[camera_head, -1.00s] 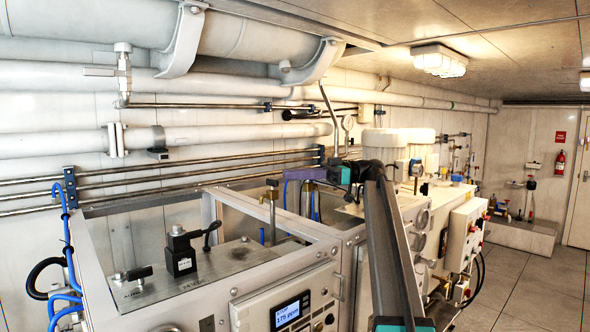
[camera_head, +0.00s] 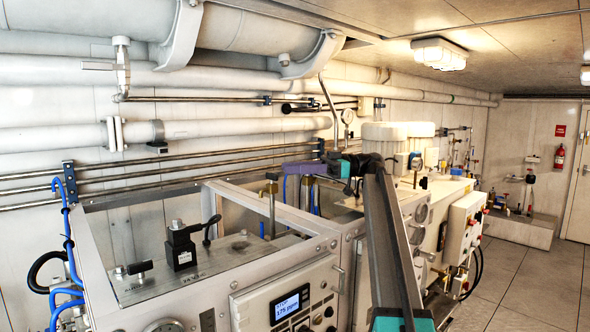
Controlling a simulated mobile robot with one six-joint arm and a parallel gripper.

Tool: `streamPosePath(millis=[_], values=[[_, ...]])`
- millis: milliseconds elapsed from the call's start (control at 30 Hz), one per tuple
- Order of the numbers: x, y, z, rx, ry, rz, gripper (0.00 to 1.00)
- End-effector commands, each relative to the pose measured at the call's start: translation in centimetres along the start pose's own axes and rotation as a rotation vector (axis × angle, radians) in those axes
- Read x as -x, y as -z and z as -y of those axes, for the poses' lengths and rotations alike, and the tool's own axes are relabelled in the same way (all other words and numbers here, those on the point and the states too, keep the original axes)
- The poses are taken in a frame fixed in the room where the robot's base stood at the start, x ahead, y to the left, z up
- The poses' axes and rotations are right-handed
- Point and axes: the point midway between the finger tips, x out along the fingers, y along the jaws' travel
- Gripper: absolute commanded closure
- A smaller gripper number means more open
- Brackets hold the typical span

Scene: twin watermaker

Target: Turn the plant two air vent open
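My arm rises from the bottom edge, and my gripper (camera_head: 303,168) is at its upper end, pointing left over the machine frame. Its purple and teal end parts are small, and I cannot tell whether the fingers are open or shut. A brass-topped fitting on an upright stem (camera_head: 271,188) stands just left of and below the gripper. Blue tubes and another upright fitting stand behind and below the gripper, partly hidden by it. No label shows which part is the plant two air vent. I cannot tell whether the gripper touches any fitting.
A black valve block with a lever (camera_head: 181,246) sits on the near metal panel (camera_head: 225,258). Below is a control panel with a lit display (camera_head: 286,306). Wall pipes (camera_head: 110,180) run behind. Open floor (camera_head: 525,280) lies at right.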

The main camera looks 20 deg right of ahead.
Motion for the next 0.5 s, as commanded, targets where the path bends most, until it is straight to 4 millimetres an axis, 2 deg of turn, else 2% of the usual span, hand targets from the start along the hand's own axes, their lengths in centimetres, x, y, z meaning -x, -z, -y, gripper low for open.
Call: streamPosePath(millis=[500], values=[[0.0, 2.5, 0.0, 0.000, 0.000, 0.000, 0.72]])
